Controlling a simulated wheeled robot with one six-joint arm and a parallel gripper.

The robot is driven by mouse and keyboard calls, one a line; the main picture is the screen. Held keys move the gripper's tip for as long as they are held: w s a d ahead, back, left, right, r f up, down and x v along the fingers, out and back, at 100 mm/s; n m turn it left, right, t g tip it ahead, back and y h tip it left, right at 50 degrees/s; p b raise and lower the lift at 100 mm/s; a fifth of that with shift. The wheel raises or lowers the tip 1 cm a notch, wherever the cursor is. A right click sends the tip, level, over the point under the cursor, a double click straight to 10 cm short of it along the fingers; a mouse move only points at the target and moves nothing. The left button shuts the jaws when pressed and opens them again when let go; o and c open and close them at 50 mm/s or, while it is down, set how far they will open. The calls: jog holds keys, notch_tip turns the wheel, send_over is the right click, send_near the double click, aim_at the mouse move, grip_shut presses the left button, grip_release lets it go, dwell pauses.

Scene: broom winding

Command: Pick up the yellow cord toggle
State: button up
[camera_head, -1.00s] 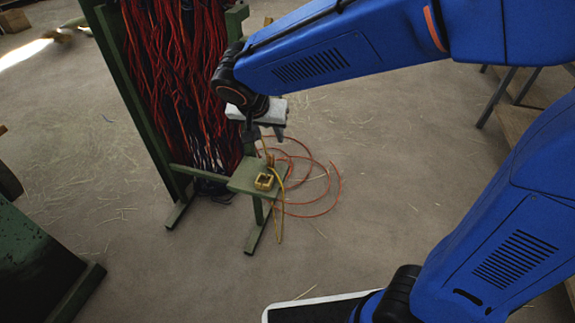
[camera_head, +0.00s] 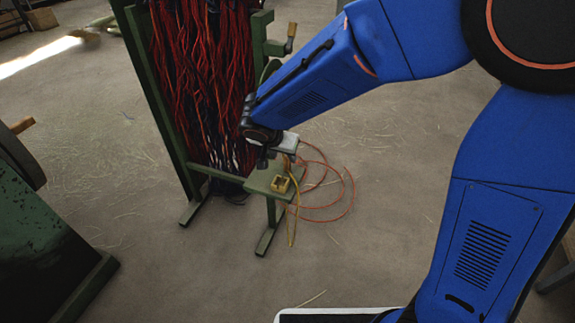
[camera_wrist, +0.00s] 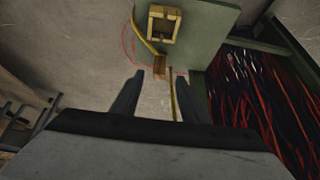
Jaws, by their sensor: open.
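A small brownish-yellow block (camera_wrist: 160,66) on the yellow cord (camera_wrist: 145,43) looks like the toggle. In the wrist view it sits by the edge of a green shelf, just beyond and between my fingertips. My gripper (camera_wrist: 162,75) is open, with nothing between its fingers. In the head view my gripper (camera_head: 291,156) is above the shelf's back edge and mostly covers the block. A square yellow frame (camera_wrist: 153,25) stands on the shelf; it also shows in the head view (camera_head: 282,190). The yellow cord (camera_head: 292,232) hangs down past the shelf.
The green shelf (camera_head: 259,184) belongs to a green stand (camera_head: 152,95) hung with red and dark strands (camera_head: 195,80). A crank handle (camera_head: 291,34) sticks out at its upper right. Orange cord loops (camera_head: 352,195) lie on the floor. The floor in front of the stand is mostly clear.

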aim_at(287, 159)
jog(key=shift+w+x, duration=0.25)
jog(key=shift+x, duration=3.2)
jog(key=shift+d+r, duration=0.15)
jog(key=shift+r, duration=0.05)
grip_shut()
